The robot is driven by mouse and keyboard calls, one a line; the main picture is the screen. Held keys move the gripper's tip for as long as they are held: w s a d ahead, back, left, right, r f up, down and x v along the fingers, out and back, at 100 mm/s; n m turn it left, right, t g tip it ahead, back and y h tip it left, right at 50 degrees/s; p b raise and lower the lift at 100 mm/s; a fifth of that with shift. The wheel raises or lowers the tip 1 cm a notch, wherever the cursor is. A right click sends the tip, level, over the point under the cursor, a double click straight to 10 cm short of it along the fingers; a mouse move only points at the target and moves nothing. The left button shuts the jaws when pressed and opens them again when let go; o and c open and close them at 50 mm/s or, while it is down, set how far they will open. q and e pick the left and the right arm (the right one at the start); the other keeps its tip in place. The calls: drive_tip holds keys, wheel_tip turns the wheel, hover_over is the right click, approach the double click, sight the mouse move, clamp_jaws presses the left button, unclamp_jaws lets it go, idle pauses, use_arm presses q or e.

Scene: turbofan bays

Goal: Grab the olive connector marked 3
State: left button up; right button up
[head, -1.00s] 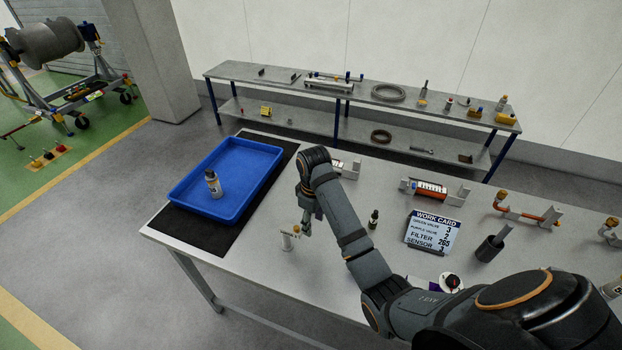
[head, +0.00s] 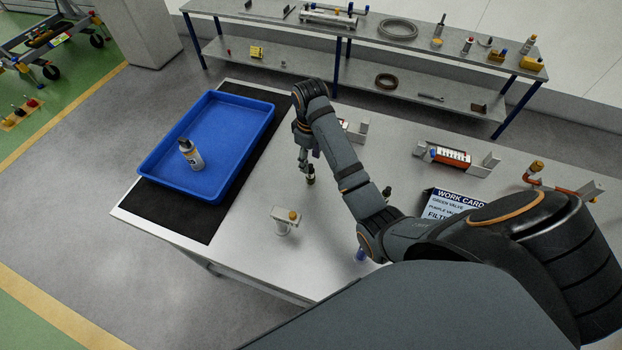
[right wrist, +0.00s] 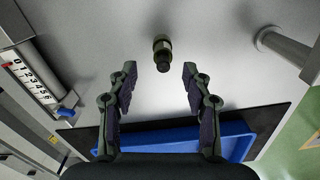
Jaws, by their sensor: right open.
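A small dark olive connector (head: 311,176) stands on the table just beside the fingertips of my right gripper (head: 303,165) in the head view. In the right wrist view the connector (right wrist: 162,48) is centred at the tips of my right gripper (right wrist: 160,72). The two fingers are spread, with visible gaps on both sides of it, and hold nothing. No marking on the connector is readable. A second small dark part (head: 387,191) shows beside my right forearm, partly hidden. My left gripper is out of view.
My arm partly covers the work card (head: 446,203).

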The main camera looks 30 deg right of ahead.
sight(310, 165)
drive_tip(key=shift+a+f, duration=0.1)
drive_tip(key=shift+f, duration=0.15)
drive_tip(key=shift+s+f+b, duration=0.1)
drive_tip(key=shift+f+b, duration=0.3)
drive_tip(key=shift+b, duration=0.05)
drive_tip(key=shift+s+a+f+b, duration=0.1)
drive_tip(key=shift+s+f+b, duration=0.1)
drive_tip(key=shift+f+b, duration=0.85)
drive_tip(key=shift+w+f+p, duration=0.1)
drive_tip(key=shift+f+p, duration=0.6)
drive_tip(key=shift+p, duration=0.05)
drive_tip(key=shift+w+f, duration=0.1)
drive_tip(key=shift+f, duration=0.15)
drive_tip(key=c, duration=0.3)
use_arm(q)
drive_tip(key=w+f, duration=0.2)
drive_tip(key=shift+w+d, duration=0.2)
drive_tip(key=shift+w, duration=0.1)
use_arm(e)
clamp_jaws()
